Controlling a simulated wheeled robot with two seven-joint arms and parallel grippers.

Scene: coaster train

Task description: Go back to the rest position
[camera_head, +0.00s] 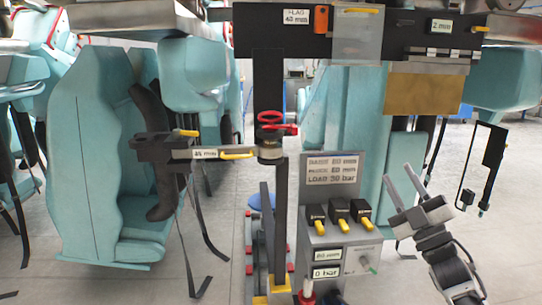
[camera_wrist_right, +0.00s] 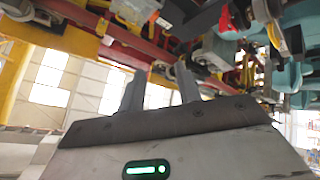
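My right gripper (camera_head: 399,172) is at the lower right of the head view. Its two fingers point up and left and stand apart with nothing between them. The right wrist view also shows the two separate fingers (camera_wrist_right: 160,72), pointing up toward red and yellow structure overhead. In the head view the gripper is right of the grey control panel (camera_head: 331,172), and I see no contact between them. My left gripper is not in view.
The panel carries several black blocks with yellow levers (camera_head: 340,212) and a "0 bar" display (camera_head: 326,272). A red handwheel (camera_head: 270,119) tops the post. Teal seats (camera_head: 95,160) stand left. A black tool (camera_head: 493,146) hangs right. Open floor (camera_head: 515,230) lies at lower right.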

